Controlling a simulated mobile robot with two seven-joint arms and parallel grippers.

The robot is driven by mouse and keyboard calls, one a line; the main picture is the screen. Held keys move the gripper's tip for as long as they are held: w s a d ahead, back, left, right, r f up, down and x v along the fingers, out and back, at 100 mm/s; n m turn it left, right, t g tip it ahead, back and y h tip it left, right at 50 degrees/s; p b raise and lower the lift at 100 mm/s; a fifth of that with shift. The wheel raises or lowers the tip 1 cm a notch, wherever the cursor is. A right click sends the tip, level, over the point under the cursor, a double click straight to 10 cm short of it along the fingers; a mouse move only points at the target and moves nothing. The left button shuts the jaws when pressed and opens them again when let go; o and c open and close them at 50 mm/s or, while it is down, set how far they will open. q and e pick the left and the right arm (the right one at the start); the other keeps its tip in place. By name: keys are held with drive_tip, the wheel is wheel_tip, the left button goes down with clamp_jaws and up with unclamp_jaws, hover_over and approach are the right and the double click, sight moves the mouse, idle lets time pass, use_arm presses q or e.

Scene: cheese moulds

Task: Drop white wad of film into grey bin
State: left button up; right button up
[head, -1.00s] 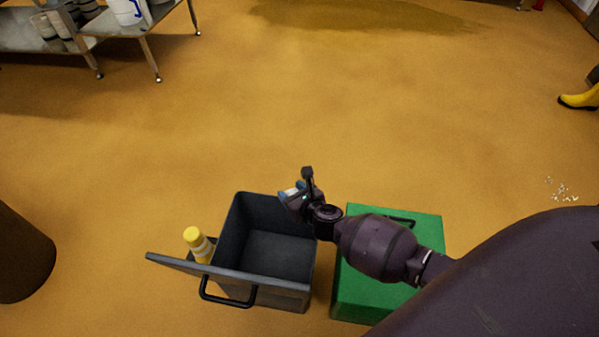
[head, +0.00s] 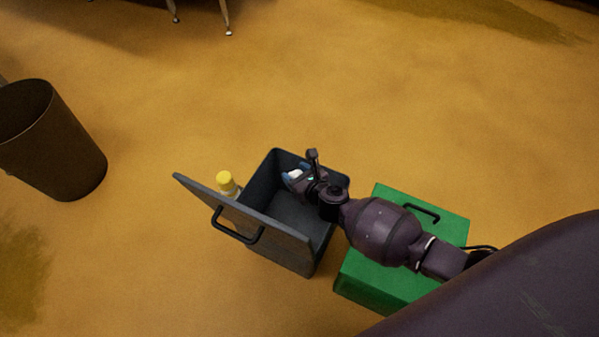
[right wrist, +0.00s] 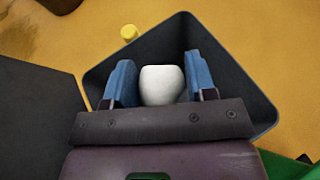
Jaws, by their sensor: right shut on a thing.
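The white wad of film (right wrist: 162,84) sits between the two blue fingers of my right gripper (right wrist: 160,82) in the right wrist view. The gripper is shut on it. In the head view my right gripper (head: 291,176) is over the far part of the open grey bin (head: 290,215), with a bit of the white wad (head: 295,174) showing at its fingers. The bin's lid (head: 245,222) stands open on the left side. The dark inside of the bin shows below the fingers in the wrist view (right wrist: 225,80). My left gripper is not in view.
A green bin (head: 395,270) with a black handle stands right of the grey bin, under my right arm. A yellow-capped bottle (head: 226,182) stands behind the lid. A brown round bin (head: 60,150) stands at the left. Much of the floor beyond is clear.

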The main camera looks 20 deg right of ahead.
drive_tip(key=shift+s+f, duration=0.15)
drive_tip(key=shift+f, duration=0.35)
wheel_tip(320, 180, down, 3)
drive_tip(key=b, duration=0.3)
drive_tip(key=shift+s, duration=0.15)
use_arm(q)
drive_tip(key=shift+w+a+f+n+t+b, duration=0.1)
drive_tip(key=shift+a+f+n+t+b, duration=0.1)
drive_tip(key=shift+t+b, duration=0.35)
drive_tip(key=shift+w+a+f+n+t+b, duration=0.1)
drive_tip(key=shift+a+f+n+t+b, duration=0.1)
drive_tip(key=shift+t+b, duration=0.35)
use_arm(e)
drive_tip(key=shift+w+f, duration=0.2)
drive_tip(key=shift+f, duration=0.85)
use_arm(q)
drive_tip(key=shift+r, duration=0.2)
use_arm(e)
drive_tip(key=shift+w+r, duration=0.1)
drive_tip(key=o, duration=1.2)
drive_tip(key=shift+c, duration=0.2)
